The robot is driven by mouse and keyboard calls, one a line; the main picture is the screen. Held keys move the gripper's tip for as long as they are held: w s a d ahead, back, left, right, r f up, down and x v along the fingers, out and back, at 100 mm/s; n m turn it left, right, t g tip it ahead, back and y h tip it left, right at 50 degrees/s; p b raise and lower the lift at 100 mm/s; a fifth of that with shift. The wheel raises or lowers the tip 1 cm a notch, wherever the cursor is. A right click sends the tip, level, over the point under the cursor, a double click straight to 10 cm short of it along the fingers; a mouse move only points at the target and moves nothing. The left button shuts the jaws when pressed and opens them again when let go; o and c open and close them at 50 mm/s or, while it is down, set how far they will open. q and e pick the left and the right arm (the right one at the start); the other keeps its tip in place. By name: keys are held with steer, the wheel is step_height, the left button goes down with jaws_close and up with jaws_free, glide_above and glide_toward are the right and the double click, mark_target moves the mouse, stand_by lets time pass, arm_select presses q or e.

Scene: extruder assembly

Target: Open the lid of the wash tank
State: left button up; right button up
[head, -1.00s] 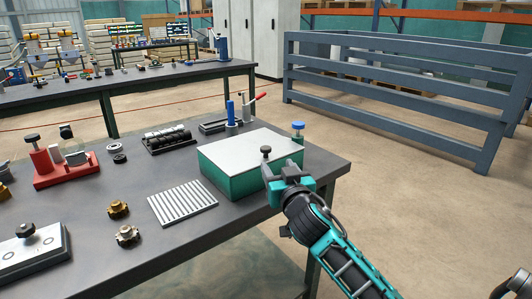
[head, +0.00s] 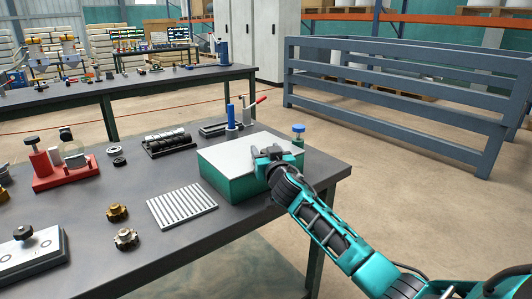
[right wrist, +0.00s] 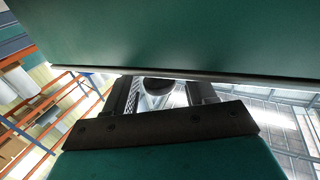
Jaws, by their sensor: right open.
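The wash tank (head: 228,181) is a green box near the right end of the front table. Its flat grey lid (head: 235,150) lies closed on top. My right gripper (head: 266,155) is at the lid's front right edge and covers the lid's black knob in the head view. In the right wrist view the tank's green wall (right wrist: 180,35) and the lid's thin edge (right wrist: 220,77) cross above the open fingers. The dark round knob (right wrist: 158,86) shows between the fingers; contact cannot be told. My left gripper is out of view.
A blue-capped green bottle (head: 298,133) stands just behind the tank's right corner. A blue cylinder (head: 231,116) and a red-handled clamp (head: 248,113) stand behind the tank. A ribbed plate (head: 182,206) lies to its left.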

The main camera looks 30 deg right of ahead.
steer(key=shift+c, duration=0.3)
jaws_close()
stand_by(0.3)
